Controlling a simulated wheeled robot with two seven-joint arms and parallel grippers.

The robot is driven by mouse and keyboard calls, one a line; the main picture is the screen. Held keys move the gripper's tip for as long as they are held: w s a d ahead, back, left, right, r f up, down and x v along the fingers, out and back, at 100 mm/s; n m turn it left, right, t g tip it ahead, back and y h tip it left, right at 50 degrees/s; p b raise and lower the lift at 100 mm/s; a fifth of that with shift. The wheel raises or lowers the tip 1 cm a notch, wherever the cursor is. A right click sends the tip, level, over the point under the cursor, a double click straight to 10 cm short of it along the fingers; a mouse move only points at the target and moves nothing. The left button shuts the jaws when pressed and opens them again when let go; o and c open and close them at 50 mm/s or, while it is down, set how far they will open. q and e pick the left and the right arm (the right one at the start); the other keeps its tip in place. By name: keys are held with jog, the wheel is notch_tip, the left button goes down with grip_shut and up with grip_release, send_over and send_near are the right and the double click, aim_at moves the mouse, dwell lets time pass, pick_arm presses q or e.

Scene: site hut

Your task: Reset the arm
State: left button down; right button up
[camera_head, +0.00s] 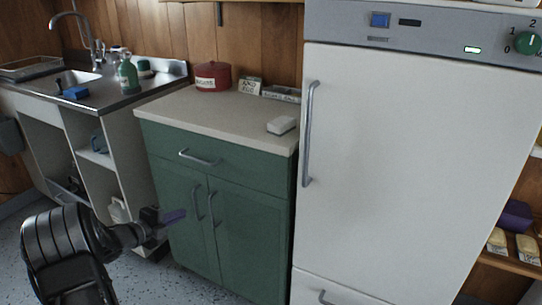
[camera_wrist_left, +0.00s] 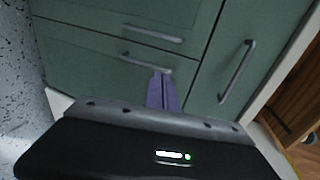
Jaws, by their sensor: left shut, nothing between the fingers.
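My left arm comes in at the lower left of the head view. My left gripper (camera_head: 176,216) is in front of the green cabinet (camera_head: 240,230), near its left door. In the left wrist view its purple fingers (camera_wrist_left: 162,92) are together with nothing between them. They point toward the green cabinet's front and its metal handles. I cannot tell whether the fingertips touch the cabinet. My right gripper is in neither view.
A tall white fridge (camera_head: 410,170) stands right of the cabinet. A sink counter (camera_head: 110,90) with a green bottle (camera_head: 128,74) is at the left. A red tin (camera_head: 213,77) and a white block (camera_head: 281,125) sit on the cabinet's worktop. Speckled floor shows at the lower left.

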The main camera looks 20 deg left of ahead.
pick_arm(q)
notch_tip(320, 180, down, 10)
jog(key=s+d+n+g+y, duration=0.2)
jog(key=n+y, duration=0.2)
jog(key=n, duration=0.9)
jog(key=s+d+f+n+g+h, duration=0.1)
jog(key=s+d+f+n+g, duration=0.15)
jog(key=d+f, duration=0.45)
jog(key=s+d+f+n+g+h, duration=0.15)
jog(key=d+f+n, duration=0.3)
jog(key=d, duration=0.45)
jog(key=s+d+f+n+g+h, duration=0.1)
jog(key=s+d+f+g, duration=0.15)
jog(key=s+d, duration=0.4)
jog(key=s+d+f+n+g+h, duration=0.15)
jog(key=s+d+f, duration=0.25)
jog(key=d, duration=0.5)
jog(key=s+d+m+g+h, duration=0.1)
jog(key=s+d+g, duration=0.3)
jog(key=s+d, duration=1)
notch_tip(320, 180, up, 20)
jog(key=w+p, duration=0.1)
jog(key=p, duration=2)
jog(key=shift+w+d+r+t, duration=0.15)
jog(key=shift+d+r+t, duration=0.15)
jog(key=shift+d, duration=0.15)
